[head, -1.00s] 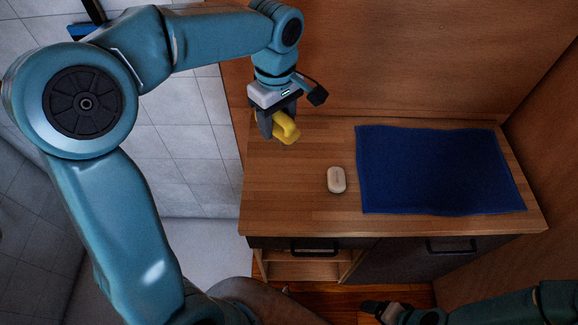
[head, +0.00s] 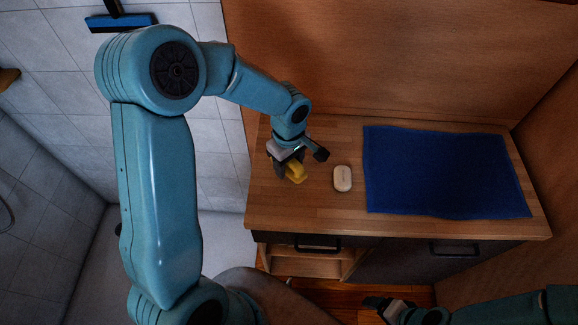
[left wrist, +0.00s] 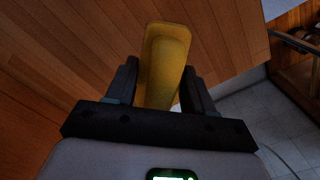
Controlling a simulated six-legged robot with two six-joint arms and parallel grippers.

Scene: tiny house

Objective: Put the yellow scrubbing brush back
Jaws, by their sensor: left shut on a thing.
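The yellow scrubbing brush (head: 296,172) is in my left gripper (head: 287,170), over the left part of the wooden counter in the head view. In the left wrist view the brush (left wrist: 164,62) stands between the two dark fingers of the left gripper (left wrist: 160,85), which are shut on it. I cannot tell whether the brush touches the counter. My right gripper (head: 385,306) is low in the head view, in front of the cabinet and away from the brush; its finger opening is too small and dark to make out.
A blue squeegee (head: 121,22) hangs on the tiled wall. Drawers with dark handles (head: 317,243) are below the counter.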

